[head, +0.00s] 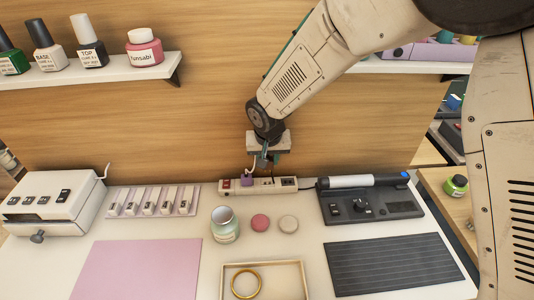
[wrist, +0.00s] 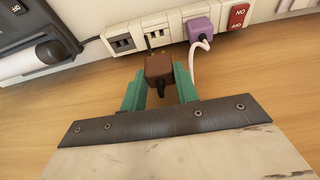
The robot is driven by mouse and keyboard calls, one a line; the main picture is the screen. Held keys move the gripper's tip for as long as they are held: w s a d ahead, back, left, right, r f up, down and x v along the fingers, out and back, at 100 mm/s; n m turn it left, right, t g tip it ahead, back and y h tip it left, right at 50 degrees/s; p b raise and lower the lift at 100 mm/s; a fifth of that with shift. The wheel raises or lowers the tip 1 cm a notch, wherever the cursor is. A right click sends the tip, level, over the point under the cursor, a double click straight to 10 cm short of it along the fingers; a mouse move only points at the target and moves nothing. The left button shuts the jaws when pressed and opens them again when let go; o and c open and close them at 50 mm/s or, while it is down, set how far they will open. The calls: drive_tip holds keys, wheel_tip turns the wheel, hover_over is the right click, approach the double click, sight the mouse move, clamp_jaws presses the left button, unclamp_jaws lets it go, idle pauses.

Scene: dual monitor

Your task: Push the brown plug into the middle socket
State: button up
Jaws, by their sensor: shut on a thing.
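The brown plug (wrist: 158,70) is held between the green fingers of my gripper (wrist: 160,88), just in front of the power strip (wrist: 176,26). A purple plug (wrist: 201,29) with a white cord sits in the neighbouring socket, beside a red switch (wrist: 238,15). The outer socket (wrist: 123,43) is empty. In the head view my gripper (head: 269,160) points down over the strip (head: 265,188); the brown plug is hard to make out there.
A black device with a silver bar (head: 366,197) stands right of the strip. A row of numbered switches (head: 153,201) is to the left. A jar (head: 225,225), two round pots and a tray (head: 283,266) with a gold ring are in front. A shelf (head: 90,75) hangs above.

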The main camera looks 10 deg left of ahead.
sight(268, 168)
drive_tip(key=shift+f, duration=1.95)
drive_tip(key=shift+f, duration=1.4)
drive_tip(key=o, duration=1)
drive_tip(key=shift+o, duration=0.2)
drive_tip(key=shift+r, duration=0.15)
drive_tip(key=v, duration=0.7)
drive_tip(key=shift+r, duration=0.25)
drive_tip(key=shift+s, duration=0.1)
